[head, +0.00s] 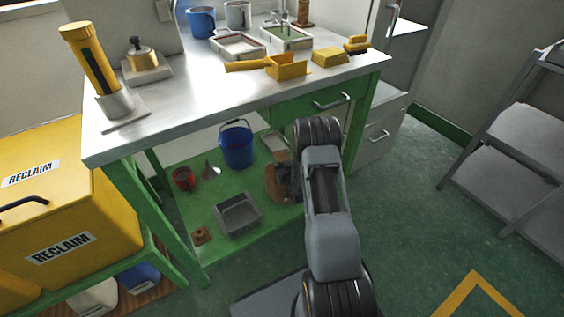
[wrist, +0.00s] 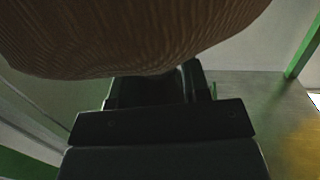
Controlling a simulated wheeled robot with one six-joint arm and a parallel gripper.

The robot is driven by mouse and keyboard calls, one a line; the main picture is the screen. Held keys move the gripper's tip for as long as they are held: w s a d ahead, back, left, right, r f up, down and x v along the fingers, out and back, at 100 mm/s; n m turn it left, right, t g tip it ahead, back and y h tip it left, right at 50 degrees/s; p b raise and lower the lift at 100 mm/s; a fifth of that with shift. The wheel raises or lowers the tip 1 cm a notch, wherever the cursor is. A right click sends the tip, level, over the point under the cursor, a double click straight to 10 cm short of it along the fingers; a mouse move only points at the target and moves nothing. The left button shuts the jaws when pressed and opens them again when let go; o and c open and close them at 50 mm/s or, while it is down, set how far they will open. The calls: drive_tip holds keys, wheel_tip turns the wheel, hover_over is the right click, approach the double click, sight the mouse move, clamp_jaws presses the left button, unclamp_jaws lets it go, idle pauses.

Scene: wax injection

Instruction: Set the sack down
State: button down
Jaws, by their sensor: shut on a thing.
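The brown sack (head: 277,187) shows in the head view just left of my gripper (head: 292,178), partly hidden by it and the arm. In the wrist view the sack (wrist: 135,35) fills the top with its ribbed brown surface, right against my dark gripper (wrist: 158,88). The gripper is shut on the sack. The fingertips are hidden by the sack. The sack is by the right side of the green lower shelf (head: 175,205) of the workbench. I cannot tell whether it touches the shelf.
A blue bucket (head: 237,146), a grey tray (head: 237,213), a red mug (head: 184,179) and a funnel (head: 210,170) stand on the lower shelf. The steel worktop (head: 200,95) overhangs it. A yellow reclaim bin (head: 75,205) is at left. Green floor (head: 420,200) is clear at right.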

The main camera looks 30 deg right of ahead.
drive_tip(key=shift+d+f+b, duration=0.1)
drive_tip(key=shift+f+b, duration=0.25)
drive_tip(key=shift+f, duration=1.05)
drive_tip(key=c, duration=0.6)
unclamp_jaws()
